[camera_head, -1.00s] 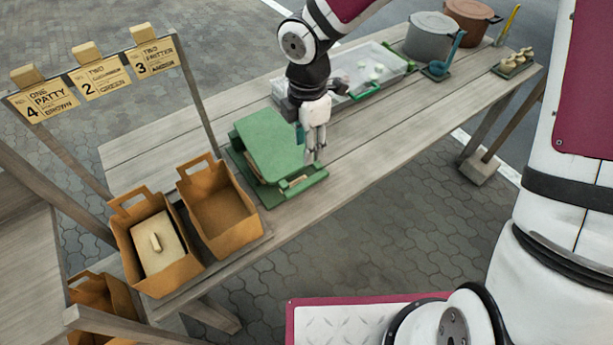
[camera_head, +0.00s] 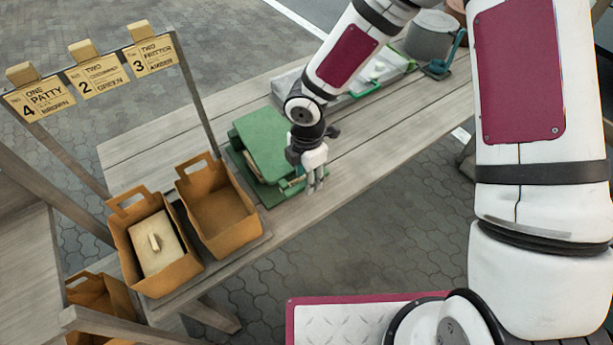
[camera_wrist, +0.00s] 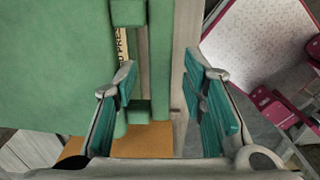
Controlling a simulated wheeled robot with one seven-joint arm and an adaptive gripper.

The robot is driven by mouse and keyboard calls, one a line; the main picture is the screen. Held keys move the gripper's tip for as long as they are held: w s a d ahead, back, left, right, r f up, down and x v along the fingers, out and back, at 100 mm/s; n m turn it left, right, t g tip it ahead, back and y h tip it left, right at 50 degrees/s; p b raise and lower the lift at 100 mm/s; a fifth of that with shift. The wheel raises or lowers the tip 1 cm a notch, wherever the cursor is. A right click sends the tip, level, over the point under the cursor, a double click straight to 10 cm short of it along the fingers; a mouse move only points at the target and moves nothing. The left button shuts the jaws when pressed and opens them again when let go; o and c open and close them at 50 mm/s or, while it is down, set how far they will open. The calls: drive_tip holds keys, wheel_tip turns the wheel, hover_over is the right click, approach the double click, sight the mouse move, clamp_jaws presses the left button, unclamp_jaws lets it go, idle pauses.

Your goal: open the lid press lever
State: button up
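The green press (camera_head: 266,140) stands on the wooden table, its broad lid lying over its base. In the wrist view the lid (camera_wrist: 50,65) fills the left side, with green bars along its edge and a strip of pale lettering in the gap beside them. My gripper (camera_head: 315,185) is at the right edge of the press, pointing down. In the wrist view my gripper (camera_wrist: 170,110) has its two teal-padded fingers spread wide, with nothing gripped between them. The left finger overlaps the press edge in that view; I cannot tell whether it touches. The head view partly hides the press's right side.
Two brown paper bags (camera_head: 218,215) stand left of the press; the front one holds a pale lidded block (camera_head: 157,243). A clear tray (camera_head: 290,82), a blue ladle (camera_head: 440,67) and a grey pot (camera_head: 432,36) are farther back. The table right of my gripper is clear.

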drive_tip(key=shift+f, duration=0.25)
clamp_jaws()
drive_tip(key=shift+r, duration=0.1)
